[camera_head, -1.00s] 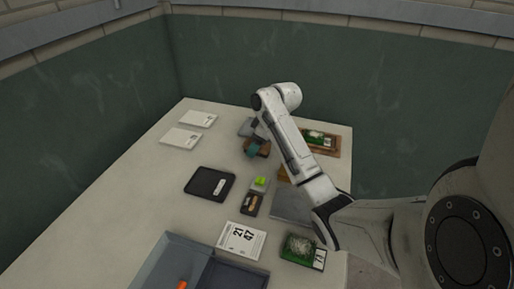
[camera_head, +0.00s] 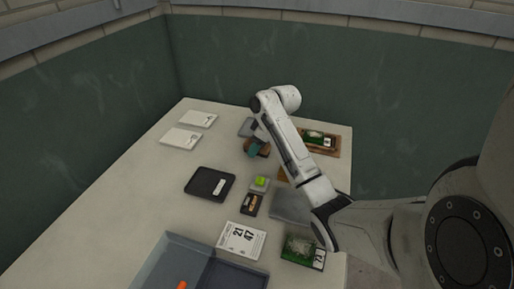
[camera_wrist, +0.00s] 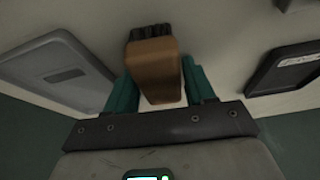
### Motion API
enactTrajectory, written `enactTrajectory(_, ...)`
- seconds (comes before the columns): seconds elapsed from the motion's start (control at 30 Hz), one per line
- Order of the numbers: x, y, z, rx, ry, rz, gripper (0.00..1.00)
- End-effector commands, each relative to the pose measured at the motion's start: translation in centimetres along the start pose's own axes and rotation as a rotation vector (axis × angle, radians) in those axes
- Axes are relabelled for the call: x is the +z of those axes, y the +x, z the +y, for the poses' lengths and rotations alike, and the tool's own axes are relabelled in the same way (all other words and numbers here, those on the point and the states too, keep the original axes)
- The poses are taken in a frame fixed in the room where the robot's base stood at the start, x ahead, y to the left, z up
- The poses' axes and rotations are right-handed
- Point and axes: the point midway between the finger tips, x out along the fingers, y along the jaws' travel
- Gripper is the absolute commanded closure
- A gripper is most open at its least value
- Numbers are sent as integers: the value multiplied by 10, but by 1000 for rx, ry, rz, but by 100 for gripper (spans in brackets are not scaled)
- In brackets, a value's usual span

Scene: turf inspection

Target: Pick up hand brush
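The hand brush has a brown block (camera_wrist: 157,72) with dark bristles at its far end in the wrist view. It sits between the two teal fingers of my gripper (camera_wrist: 160,80), a little tilted to them. The fingers lie close against both its sides and look shut on it. In the head view, the brush (camera_head: 264,146) shows as a small brown patch beside my gripper (camera_head: 257,152), on or just above the table. The arm covers part of it, so I cannot tell whether it still touches the table.
A grey flat item (camera_head: 246,127) lies just behind the brush. Turf samples (camera_head: 318,137) lie right. A blue-grey bin (camera_head: 170,262) stands at the front.

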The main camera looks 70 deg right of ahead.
Motion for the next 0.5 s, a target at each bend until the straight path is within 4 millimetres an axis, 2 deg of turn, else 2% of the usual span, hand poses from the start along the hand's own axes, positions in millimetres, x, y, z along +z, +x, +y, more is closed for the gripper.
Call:
enactTrajectory(0.03, 0, 0, 0, 0, 0, 0, 51)
enactTrajectory(0.37, 0, 0, 0, 0, 0, 0, 83)
enactTrajectory(0.5, 0, 0, 0, 0, 0, 0, 83)
